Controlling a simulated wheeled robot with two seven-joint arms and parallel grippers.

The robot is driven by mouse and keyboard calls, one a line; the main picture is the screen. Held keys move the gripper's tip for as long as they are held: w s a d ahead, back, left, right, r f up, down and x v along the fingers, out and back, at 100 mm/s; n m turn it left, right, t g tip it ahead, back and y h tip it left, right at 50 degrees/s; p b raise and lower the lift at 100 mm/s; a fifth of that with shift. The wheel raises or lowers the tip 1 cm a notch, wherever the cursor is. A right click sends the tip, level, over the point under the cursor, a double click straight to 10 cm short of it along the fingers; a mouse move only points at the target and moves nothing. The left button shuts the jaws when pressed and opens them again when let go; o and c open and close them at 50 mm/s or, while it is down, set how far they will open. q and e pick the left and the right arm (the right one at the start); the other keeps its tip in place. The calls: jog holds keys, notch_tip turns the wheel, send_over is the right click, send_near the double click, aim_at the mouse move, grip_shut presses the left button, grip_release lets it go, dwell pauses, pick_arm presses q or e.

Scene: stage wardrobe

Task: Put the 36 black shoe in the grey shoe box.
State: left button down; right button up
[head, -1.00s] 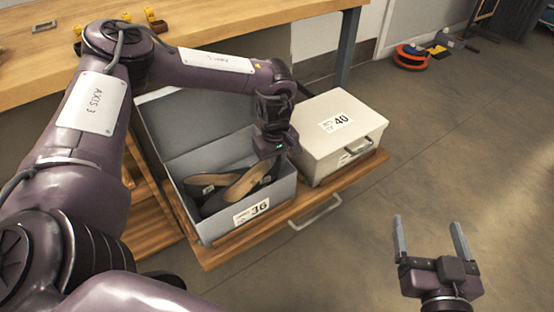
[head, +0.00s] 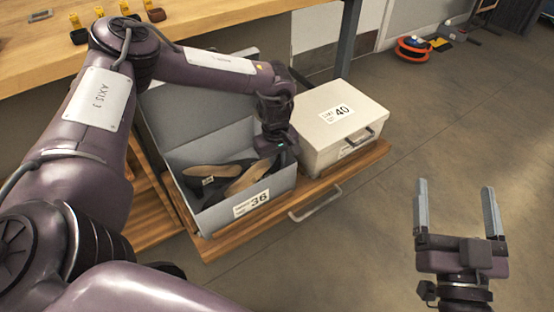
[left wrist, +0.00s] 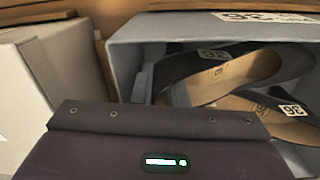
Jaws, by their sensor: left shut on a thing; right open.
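The grey shoe box (head: 215,213), marked 36, is open with its lid raised at the back. Two black shoes with tan insoles are inside its walls. One black shoe (head: 205,181) lies on the left. The other, the 36 black shoe (head: 246,180), slants along the right side under my left gripper (head: 270,156). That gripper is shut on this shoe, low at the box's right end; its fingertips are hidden. In the left wrist view both shoes (left wrist: 205,85) (left wrist: 240,107) show 36 tags. My right gripper (head: 456,190) is open and empty over the floor.
A closed white box (head: 318,152) marked 40 stands right beside the grey box on a wooden drawer (head: 345,172) with a metal handle (head: 316,207). A wooden worktop (head: 220,28) is behind. Open floor lies to the right.

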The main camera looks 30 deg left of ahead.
pick_arm(q)
jog(key=shift+p, duration=0.55)
dwell(0.4)
jog(key=shift+f, duration=0.4)
dwell(1.1)
jog(key=c, duration=1.4)
grip_release()
jog(key=shift+o, duration=0.2)
